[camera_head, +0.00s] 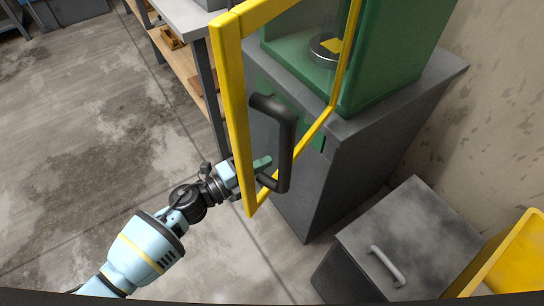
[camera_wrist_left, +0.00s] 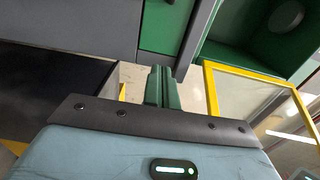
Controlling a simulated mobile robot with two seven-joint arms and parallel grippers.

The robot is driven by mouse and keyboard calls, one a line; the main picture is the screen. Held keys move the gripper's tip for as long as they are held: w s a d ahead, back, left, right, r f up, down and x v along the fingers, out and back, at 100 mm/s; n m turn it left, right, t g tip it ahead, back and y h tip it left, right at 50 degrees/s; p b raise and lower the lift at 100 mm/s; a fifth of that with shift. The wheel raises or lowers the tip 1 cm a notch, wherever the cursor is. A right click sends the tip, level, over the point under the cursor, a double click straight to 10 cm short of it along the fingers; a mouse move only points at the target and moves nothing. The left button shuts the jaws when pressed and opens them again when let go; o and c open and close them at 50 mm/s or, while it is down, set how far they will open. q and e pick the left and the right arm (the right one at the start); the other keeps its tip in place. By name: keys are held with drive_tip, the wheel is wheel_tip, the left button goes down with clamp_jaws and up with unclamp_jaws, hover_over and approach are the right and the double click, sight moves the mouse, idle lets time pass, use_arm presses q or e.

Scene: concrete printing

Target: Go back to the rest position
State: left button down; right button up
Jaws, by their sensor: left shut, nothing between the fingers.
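My left arm reaches in from the lower left in the head view. Its gripper (camera_head: 262,163) is at the door handle's side, with the green fingertips close to the black handle (camera_head: 287,150). Whether they touch it I cannot tell. In the left wrist view the two green fingers (camera_wrist_left: 161,88) are together with nothing between them. The handle sits on a yellow-framed door (camera_head: 234,100) with a clear pane, which stands open from a green machine (camera_head: 402,60). The yellow frame (camera_wrist_left: 211,92) also shows to the right of the fingers in the left wrist view. My right gripper is not in view.
The green machine stands on a grey cabinet (camera_head: 345,185); inside it is a round metal piece (camera_head: 324,52). A grey lidded box (camera_head: 410,240) and a yellow bin (camera_head: 515,262) are at the lower right. A workbench (camera_head: 190,25) stands behind. The floor at left is clear.

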use_arm(q)
drive_tip(key=shift+a, duration=0.1)
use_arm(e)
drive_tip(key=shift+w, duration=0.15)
